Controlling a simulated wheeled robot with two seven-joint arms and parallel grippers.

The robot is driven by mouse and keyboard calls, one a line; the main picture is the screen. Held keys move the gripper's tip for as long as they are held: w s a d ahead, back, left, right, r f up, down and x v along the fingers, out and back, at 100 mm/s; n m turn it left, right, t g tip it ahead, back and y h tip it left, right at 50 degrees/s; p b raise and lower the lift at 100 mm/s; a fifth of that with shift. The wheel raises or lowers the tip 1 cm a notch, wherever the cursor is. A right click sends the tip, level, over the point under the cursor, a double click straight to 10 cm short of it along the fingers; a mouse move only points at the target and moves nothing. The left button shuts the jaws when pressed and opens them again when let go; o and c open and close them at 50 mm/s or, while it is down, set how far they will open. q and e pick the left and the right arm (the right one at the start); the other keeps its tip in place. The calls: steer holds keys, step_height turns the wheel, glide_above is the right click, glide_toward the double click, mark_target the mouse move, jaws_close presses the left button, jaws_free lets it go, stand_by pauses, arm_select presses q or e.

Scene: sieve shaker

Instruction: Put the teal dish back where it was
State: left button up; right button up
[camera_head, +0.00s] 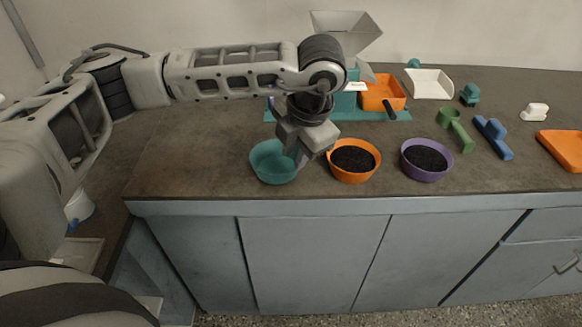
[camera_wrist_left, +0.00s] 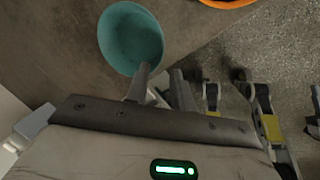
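The teal dish (camera_head: 272,163) is an empty round bowl on the brown counter near its front edge, left of the two filled bowls. It also shows in the left wrist view (camera_wrist_left: 130,38). My left gripper (camera_head: 300,158) is over the right side of the dish and hides part of its rim. In the left wrist view my left gripper's fingers (camera_wrist_left: 160,78) are apart, one over the dish and one outside its near rim, with a gap between them. Contact with the rim cannot be told. My right gripper is not in view.
An orange bowl (camera_head: 353,160) and a purple bowl (camera_head: 426,160), both with black grains, stand to the right. Behind is a teal machine with a grey hopper (camera_head: 345,32) and orange tray (camera_head: 382,94). The counter left of the dish is bare.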

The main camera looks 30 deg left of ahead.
arm_select(q)
steer(key=v, duration=0.4)
steer(key=s+d+f+m+g+h, duration=0.1)
steer(key=s+d+f+g+h, duration=0.3)
steer(key=d, duration=0.5)
steer(key=s+d+f+m+g+h, duration=0.1)
steer(key=s+d+m+h, duration=0.1)
steer(key=s+d+h, duration=0.6)
steer(key=d+r+n+h, duration=0.6)
steer(key=d+r+h, duration=0.2)
steer(key=d+h, duration=0.3)
steer(key=w+a+f+n+t+y, duration=0.3)
steer(key=w+a+n+t, duration=0.1)
steer(key=n+t, duration=0.65)
steer(key=w+a+f+n+t+y, duration=0.3)
steer(key=w+a+n+t, duration=0.15)
steer(key=n+t, duration=0.65)
steer(key=s+a+f+n+g+y, duration=0.2)
steer(key=s+a+f+n+y, duration=0.1)
steer(key=f, duration=0.4)
steer(key=s+a+f+n+g+y, duration=0.3)
steer(key=f+n, duration=0.3)
steer(key=f, duration=0.2)
steer(key=s+a+f+n+g+y, duration=0.2)
steer(key=s+a+f+n+y, duration=0.2)
steer(key=f, duration=0.4)
steer(key=shift+s+a+g+y, duration=0.35)
steer(key=shift+s+a+y, duration=0.15)
steer(key=shift+s+a, duration=0.3)
